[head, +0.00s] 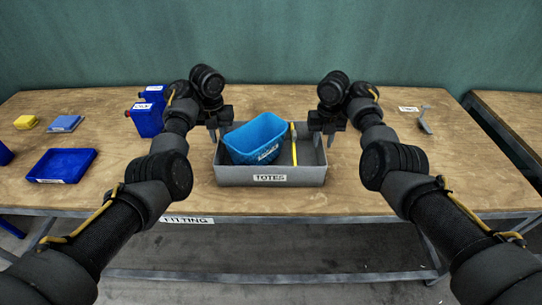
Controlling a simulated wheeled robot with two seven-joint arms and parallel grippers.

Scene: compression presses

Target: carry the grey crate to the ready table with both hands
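The grey crate (228,176), labelled TOTES, sits on the wooden table labelled FITTING, near its front edge. A blue bin (250,140) and a yellow-handled tool (293,150) are inside it. My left gripper (213,136) points down at the crate's left end wall. My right gripper (329,138) points down at its right end wall. Both are at about rim height. Whether the fingers straddle or touch the walls, and how far apart they are, is unclear. No table labelled ready can be read in this view.
Blue jugs (146,119), a blue tray (62,165), a blue block (64,124) and a yellow block (26,122) stand on the left. A metal tool (425,119) lies at the right. Another wooden table (515,112) stands to the right, across a gap.

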